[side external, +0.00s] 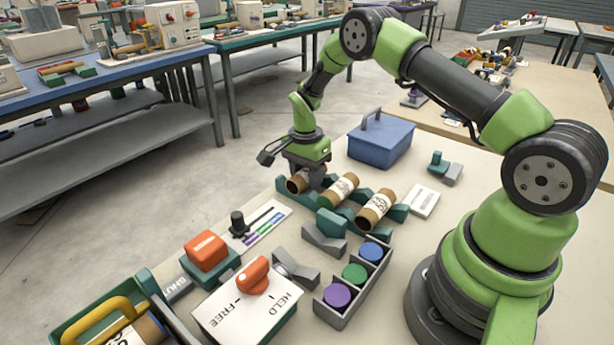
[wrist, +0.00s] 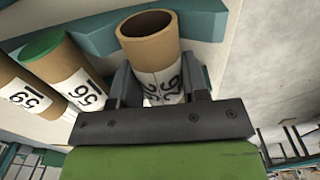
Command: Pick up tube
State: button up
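A brown cardboard tube (wrist: 152,48) with a white numbered label stands between my gripper's fingers in the wrist view, its hollow end facing the camera. In the side view this tube (side external: 297,184) is at the left end of the row, low on the teal rack. My gripper (side external: 305,175) is down over it; the wrist view shows the fingers (wrist: 163,88) on either side of it. Whether both fingers press on it cannot be told. Two more labelled tubes lie beside it: one with a green end (side external: 340,188), one plain brown (side external: 376,208).
A blue toolbox (side external: 381,142) stands just behind the tubes. In front are a grey tray (side external: 330,312) with purple, green and blue discs, a FREE/HELD box (side external: 238,318) with an orange knob, an orange block (side external: 205,248) and grey V-shaped supports (side external: 296,268).

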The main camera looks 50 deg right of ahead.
aim_at(305, 172)
jog(key=shift+c, duration=0.5)
jog(key=shift+r, duration=0.2)
jog(key=r, duration=0.6)
jog(key=a+r, duration=0.1)
jog(key=r, duration=0.2)
jog(key=shift+s+r, duration=0.1)
jog(key=shift+r, duration=0.1)
jog(key=s+a+r, duration=0.1)
jog(key=s+a, duration=1.1)
jog(key=a, duration=0.2)
notch_tip(305, 172, down, 10)
jog(key=shift+s+r, duration=0.15)
jog(key=shift+r, duration=0.1)
jog(key=shift+f, duration=0.2)
jog(key=shift+f, duration=0.4)
